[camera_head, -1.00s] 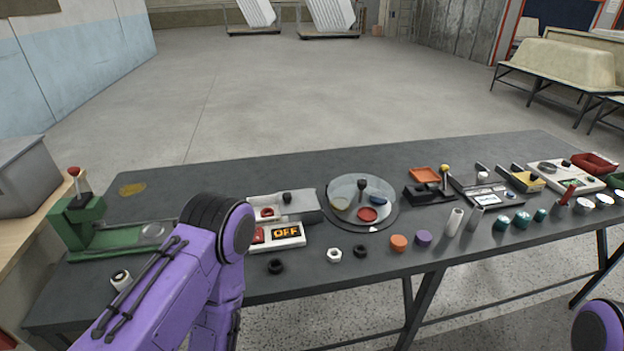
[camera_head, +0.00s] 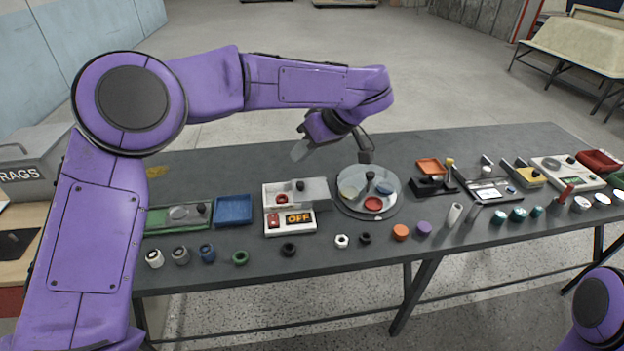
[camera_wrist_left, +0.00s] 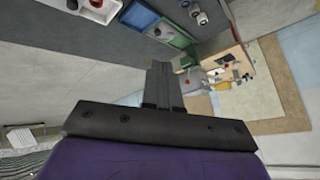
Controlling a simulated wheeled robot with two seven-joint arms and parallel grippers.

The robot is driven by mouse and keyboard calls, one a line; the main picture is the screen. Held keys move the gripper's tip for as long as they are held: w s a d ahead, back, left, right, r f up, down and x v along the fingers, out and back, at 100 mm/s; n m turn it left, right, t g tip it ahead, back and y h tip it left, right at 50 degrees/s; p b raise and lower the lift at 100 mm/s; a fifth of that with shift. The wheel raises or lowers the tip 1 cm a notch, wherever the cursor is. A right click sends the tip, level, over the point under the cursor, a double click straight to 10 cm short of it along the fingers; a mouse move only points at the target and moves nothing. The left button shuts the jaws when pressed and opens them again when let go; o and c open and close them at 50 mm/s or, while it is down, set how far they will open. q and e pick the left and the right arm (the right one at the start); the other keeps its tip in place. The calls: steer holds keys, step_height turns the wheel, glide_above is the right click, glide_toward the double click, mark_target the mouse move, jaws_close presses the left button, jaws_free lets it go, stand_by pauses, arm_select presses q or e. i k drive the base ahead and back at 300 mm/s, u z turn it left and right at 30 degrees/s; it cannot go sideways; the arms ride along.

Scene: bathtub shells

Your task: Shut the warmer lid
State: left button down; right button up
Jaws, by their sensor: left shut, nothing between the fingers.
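The warmer (camera_head: 290,221) is a white box with a red switch and an "OFF" display, on the dark table. Its grey lid (camera_head: 315,188) with a black knob sits toward the back right, and a red ring shows in the uncovered part at left. My right gripper is out of view.
A round glass-like dish (camera_head: 368,191) with coloured pieces stands right of the warmer, a blue tray (camera_head: 233,210) left of it. Several rings and nuts lie along the front edge. A black-and-orange device (camera_head: 432,176) and more gadgets fill the right side.

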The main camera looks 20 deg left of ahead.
mark_target(309, 189)
steer(key=i, duration=1)
